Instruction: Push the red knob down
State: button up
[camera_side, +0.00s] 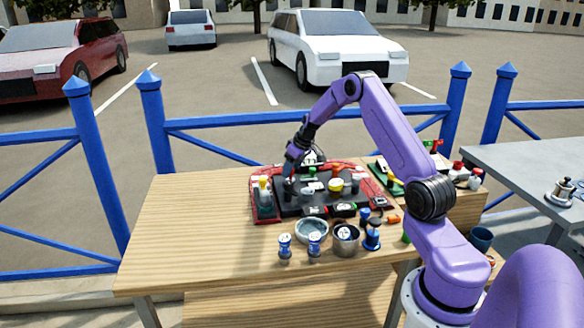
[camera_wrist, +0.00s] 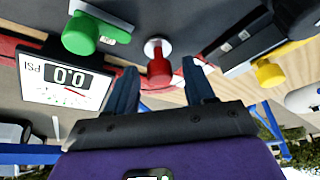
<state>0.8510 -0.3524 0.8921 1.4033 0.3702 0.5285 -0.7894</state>
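The red knob (camera_wrist: 159,71) shows in the wrist view, a rounded red cap on a red stem rising from a round white base (camera_wrist: 157,47). My gripper (camera_wrist: 160,67) has its two dark blue fingers apart, with the knob appearing between them and a gap on each side. Whether the fingers reach around the knob or stop short of it I cannot tell. In the side view my gripper (camera_side: 289,178) points down over the left part of the red and black cockpit panel (camera_side: 262,214). I cannot make out the red knob there.
In the wrist view a green knob (camera_wrist: 80,35) and a gauge reading 0.0 PSI (camera_wrist: 65,80) are left of the red knob, and a yellow knob (camera_wrist: 269,73) is right. Small jars, a grey bowl (camera_side: 311,231) and a pot (camera_side: 345,241) stand before the panel. The table's left (camera_side: 185,225) is clear.

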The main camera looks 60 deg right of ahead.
jog(key=v, duration=1.7)
jog(key=shift+s+r, duration=0.15)
jog(key=s+a+n+g+y, duration=0.1)
jog(key=s+a+n, duration=0.3)
jog(key=a, duration=1.2)
jog(key=s+a+n+g+y, duration=0.15)
jog(key=s+a, duration=0.45)
jog(key=a, duration=1)
jog(key=s+a+f+n+g+h, duration=0.1)
jog(key=s+a+n, duration=0.1)
jog(key=s, duration=1)
jog(key=s+a+f+n+h, duration=0.1)
jog(key=s+n, duration=0.4)
jog(key=s, duration=0.7)
jog(key=shift+a+f+g, duration=0.35)
jog(key=shift+a+f, duration=0.2)
jog(key=shift+a, duration=0.7)
